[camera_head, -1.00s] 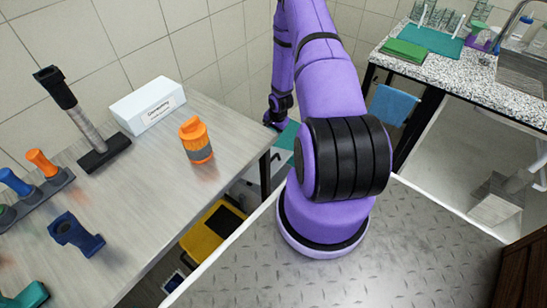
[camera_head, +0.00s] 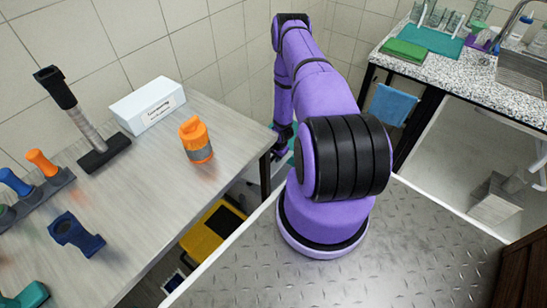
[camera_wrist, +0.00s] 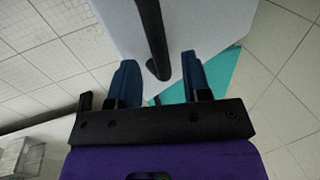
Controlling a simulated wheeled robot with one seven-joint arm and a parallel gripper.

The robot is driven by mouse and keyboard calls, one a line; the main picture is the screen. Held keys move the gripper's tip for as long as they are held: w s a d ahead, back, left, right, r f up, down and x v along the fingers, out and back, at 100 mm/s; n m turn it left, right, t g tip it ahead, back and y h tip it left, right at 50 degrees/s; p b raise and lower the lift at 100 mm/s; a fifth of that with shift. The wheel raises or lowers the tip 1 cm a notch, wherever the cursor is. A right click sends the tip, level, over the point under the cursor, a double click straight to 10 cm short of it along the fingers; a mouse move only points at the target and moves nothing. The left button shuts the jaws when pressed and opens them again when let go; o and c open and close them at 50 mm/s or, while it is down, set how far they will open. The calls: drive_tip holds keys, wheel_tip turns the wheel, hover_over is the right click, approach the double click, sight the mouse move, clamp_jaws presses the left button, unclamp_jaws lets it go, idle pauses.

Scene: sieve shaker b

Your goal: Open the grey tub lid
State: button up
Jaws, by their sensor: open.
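In the wrist view my gripper (camera_wrist: 159,62) is open, with its two blue fingers apart. A pale grey, box-like thing (camera_wrist: 207,30) fills the space ahead of the fingers and may be the grey tub with its lid. A black bar (camera_wrist: 150,32) runs along it and ends between the fingers; I cannot tell whether the fingers touch it. No lid seam or gap can be made out. In the head view my arm hides the tub, and my fingers cannot be made out past the table's right end.
A teal surface (camera_wrist: 222,75) lies below the pale thing. The grey table (camera_head: 150,190) holds an orange container (camera_head: 196,142), a white box (camera_head: 147,104) and several tools. A yellow bin (camera_head: 211,232) stands below its edge. A speckled counter (camera_head: 450,72) is at right.

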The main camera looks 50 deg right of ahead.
drive_tip(key=shift+x, duration=0.9)
